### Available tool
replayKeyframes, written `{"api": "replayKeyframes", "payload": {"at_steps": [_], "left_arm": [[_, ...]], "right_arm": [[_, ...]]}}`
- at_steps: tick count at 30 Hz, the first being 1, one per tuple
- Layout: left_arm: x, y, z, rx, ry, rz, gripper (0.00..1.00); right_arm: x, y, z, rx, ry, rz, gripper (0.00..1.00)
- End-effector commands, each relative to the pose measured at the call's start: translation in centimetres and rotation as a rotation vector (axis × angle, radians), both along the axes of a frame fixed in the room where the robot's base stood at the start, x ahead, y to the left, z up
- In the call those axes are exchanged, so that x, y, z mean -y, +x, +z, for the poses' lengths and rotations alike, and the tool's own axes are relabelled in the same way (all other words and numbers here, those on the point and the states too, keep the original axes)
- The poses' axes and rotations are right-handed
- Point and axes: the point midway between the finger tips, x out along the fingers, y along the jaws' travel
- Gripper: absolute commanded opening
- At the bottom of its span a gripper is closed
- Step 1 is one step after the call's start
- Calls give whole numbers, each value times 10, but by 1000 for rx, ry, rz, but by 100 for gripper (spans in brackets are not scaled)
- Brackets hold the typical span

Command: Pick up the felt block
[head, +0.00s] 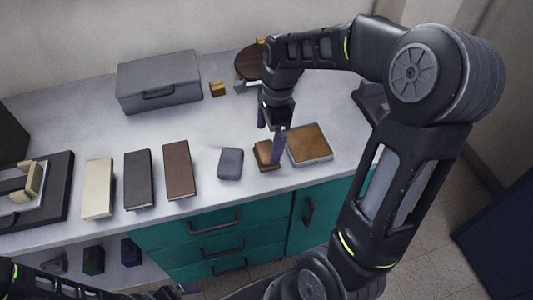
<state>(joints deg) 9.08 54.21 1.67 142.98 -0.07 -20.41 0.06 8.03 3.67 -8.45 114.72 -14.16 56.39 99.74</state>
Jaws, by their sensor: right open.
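Two small blocks lie near the front edge of the counter, and I cannot tell by look which is the felt one. One is a grey-purple rounded block (230,164); the other is a brown block (264,153) to its right. My right gripper (270,134) is open and points down just above and behind the brown block. One finger hangs in front of that block's right side and hides part of it; I cannot tell whether they touch.
A square tray with a brown inside (329,152) sits close right of the brown block. Brown (179,169), black (138,179) and cream (99,188) book-like covers lie to the left. A grey case (160,82) stands behind. The middle of the counter (195,125) is clear.

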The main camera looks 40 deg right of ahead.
Motion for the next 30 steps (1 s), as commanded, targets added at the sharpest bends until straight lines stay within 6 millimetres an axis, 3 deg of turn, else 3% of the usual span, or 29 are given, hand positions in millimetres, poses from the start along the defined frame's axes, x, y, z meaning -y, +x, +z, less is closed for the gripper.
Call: {"api": "replayKeyframes", "payload": {"at_steps": [5,15,30], "left_arm": [[0,0,2,0,0,0,100],[0,0,5,0,0,0,100],[0,0,5,0,0,0,100]], "right_arm": [[-1,0,-9,-2,1,0,100],[-6,0,-51,-1,0,0,100],[-6,0,-51,1,0,0,100]]}}
